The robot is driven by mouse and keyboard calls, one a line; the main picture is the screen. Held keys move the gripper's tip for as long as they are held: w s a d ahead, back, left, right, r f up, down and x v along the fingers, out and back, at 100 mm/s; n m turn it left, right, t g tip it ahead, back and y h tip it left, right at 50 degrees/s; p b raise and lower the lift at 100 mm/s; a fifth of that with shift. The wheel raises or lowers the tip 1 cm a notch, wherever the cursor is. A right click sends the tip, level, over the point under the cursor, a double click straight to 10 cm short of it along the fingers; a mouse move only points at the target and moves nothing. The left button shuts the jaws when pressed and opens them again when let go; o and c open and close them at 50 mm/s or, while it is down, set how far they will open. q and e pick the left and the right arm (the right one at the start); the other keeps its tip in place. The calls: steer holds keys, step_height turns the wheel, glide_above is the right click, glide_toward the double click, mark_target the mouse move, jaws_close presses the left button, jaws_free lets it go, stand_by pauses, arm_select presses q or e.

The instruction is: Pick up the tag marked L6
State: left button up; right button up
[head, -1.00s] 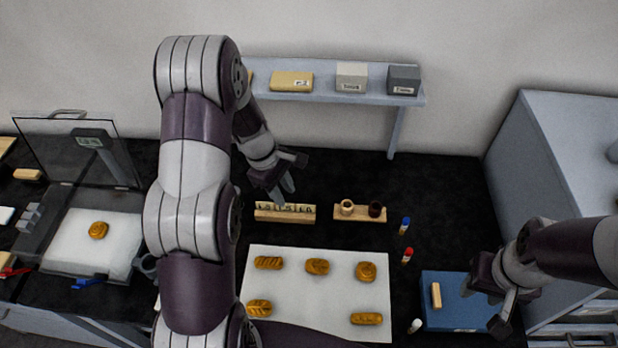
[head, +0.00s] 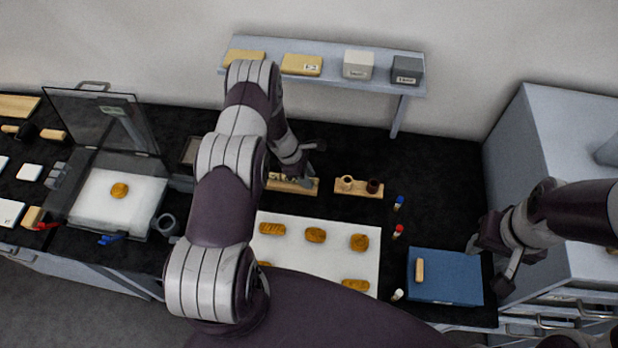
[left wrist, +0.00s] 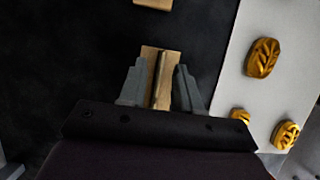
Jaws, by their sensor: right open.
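The wooden tag rack (head: 306,187) stands on the black bench behind the white sheet; it shows between my left fingers in the left wrist view (left wrist: 149,54). Small tags stood in it in the earlier head view; now my left gripper hides part of it. I cannot read any marking, so I cannot tell which tag is L6. My left gripper (head: 305,174) is over the rack, pointing down; in the left wrist view (left wrist: 160,82) its fingers are apart, one on each side of the rack. My right gripper (head: 490,265) is open and empty beside the blue pad.
The white sheet (head: 320,262) holds several gilt pieces. A holder (head: 360,194) with two small cups stands right of the rack. The blue pad (head: 450,280) and small capped bottles (head: 398,232) lie farther right. A shelf (head: 375,87) with boxes is behind. A glass-lidded case (head: 95,205) stands left.

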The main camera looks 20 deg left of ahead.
arm_select(q)
jaws_close()
stand_by(0.3)
